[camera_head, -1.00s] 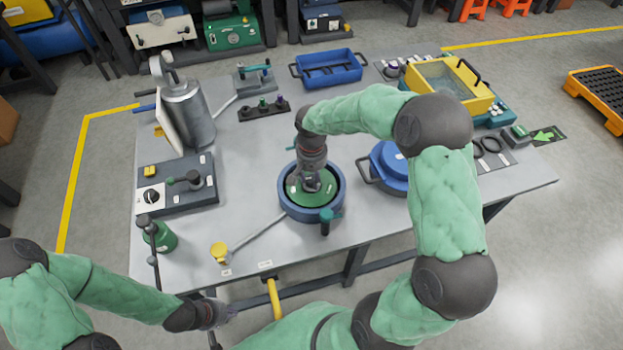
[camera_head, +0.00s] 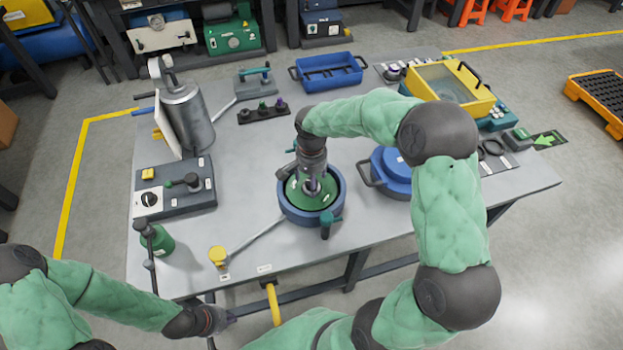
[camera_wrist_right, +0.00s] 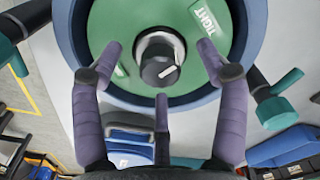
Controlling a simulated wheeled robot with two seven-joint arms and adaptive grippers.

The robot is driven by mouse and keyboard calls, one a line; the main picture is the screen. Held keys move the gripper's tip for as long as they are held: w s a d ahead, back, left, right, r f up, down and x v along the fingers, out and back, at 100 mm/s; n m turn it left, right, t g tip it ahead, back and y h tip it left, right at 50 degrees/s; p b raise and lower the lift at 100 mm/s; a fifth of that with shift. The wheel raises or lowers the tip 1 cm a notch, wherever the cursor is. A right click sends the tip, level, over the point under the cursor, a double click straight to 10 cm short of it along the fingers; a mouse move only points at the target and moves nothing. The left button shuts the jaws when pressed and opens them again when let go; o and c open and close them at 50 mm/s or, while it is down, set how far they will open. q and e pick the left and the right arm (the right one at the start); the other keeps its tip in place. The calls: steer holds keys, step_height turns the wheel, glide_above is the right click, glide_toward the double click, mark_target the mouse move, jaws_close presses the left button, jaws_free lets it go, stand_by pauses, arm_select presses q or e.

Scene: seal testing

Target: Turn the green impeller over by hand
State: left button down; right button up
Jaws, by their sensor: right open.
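The green impeller (camera_head: 297,197) is a flat disc lying inside a round blue housing (camera_head: 291,214) on the table. In the right wrist view, the disc (camera_wrist_right: 110,28) has a dark central hub (camera_wrist_right: 159,66) with a white mark, and a label reading TIGHT. My right gripper (camera_head: 313,188) points down over the impeller. Its three purple fingers (camera_wrist_right: 160,70) are open and spread around the hub, with gaps showing between fingertips and hub. My left gripper (camera_head: 225,318) hangs low beside the table's front edge, away from the impeller; its fingers are too small to read.
A teal handle (camera_head: 326,218) sits on the housing's front rim. A blue lidded pot (camera_head: 393,168) stands close on the right. A yellow-ended lever (camera_head: 217,255) lies at the front left. A control box (camera_head: 175,192) and grey cylinder (camera_head: 187,118) stand left.

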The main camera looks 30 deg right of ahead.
steer(key=n+p, duration=0.1)
steer(key=n, duration=0.2)
steer(key=shift+r+p, duration=0.15)
steer(key=shift+p, duration=0.15)
steer(key=n+p, duration=0.2)
steer(key=n, duration=0.2)
steer(key=shift+n, duration=0.3)
steer(key=n+p, duration=0.2)
steer(key=n, duration=0.3)
steer(key=shift+n+p, duration=0.3)
steer(key=shift+p, duration=0.05)
steer(key=shift+n+p, duration=0.5)
steer(key=shift+n, duration=0.9)
